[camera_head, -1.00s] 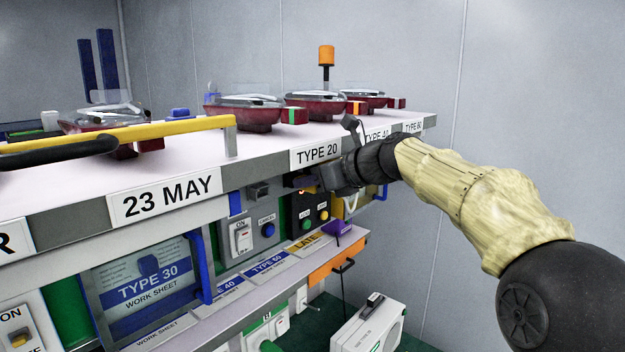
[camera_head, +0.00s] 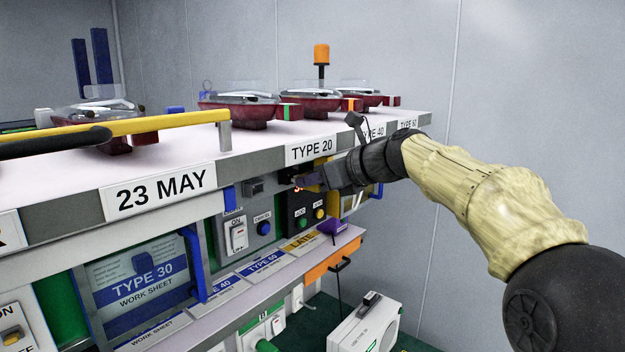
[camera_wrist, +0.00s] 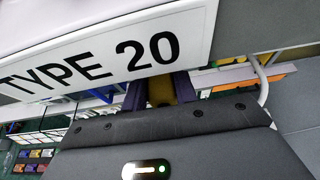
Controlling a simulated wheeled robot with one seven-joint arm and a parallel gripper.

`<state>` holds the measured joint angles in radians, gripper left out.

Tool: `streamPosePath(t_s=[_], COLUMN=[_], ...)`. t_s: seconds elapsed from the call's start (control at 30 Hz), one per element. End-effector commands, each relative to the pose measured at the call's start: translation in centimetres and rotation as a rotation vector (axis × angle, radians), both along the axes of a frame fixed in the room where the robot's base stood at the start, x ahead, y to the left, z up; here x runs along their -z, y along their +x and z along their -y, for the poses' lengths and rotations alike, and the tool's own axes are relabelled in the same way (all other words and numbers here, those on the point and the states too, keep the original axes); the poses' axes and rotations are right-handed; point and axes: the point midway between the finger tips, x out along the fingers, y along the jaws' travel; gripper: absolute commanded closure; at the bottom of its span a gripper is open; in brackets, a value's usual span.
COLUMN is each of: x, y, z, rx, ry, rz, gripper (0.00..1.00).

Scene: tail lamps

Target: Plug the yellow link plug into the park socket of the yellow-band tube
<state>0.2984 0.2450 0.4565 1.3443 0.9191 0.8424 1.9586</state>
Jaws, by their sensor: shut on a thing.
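My gripper (camera_head: 304,181) reaches in from the right, just under the bench edge and below the TYPE 20 label (camera_head: 312,149). In the wrist view its two dark fingers (camera_wrist: 160,93) are closed on a yellow piece (camera_wrist: 160,91), which looks like the yellow link plug. Only a small part of the plug shows between the fingers, and its front end is hidden. In the head view my gripper hides the plug. I cannot make out the yellow-band tube or its park socket in either view.
Red tail lamps (camera_head: 240,112) stand along the bench top (camera_head: 180,150). A yellow rail (camera_head: 150,128) crosses its near part. Below the edge are a switch panel (camera_head: 240,235) and a black button box (camera_head: 306,210). A lower shelf (camera_head: 235,290) juts out beneath.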

Motion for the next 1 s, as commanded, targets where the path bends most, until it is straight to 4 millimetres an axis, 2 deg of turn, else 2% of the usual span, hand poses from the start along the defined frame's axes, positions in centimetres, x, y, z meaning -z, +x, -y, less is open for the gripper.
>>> streamPosePath(t_s=[0.3,0.73,1.0], x=[0.0,0.0,0.1], y=[-0.4,-0.6,-1.5], z=[0.8,0.9,1.9], rx=[0.004,0.002,0.002], ry=[0.000,0.000,0.000], rz=[0.000,0.001,0.001], gripper=[0.99,0.99,0.99])
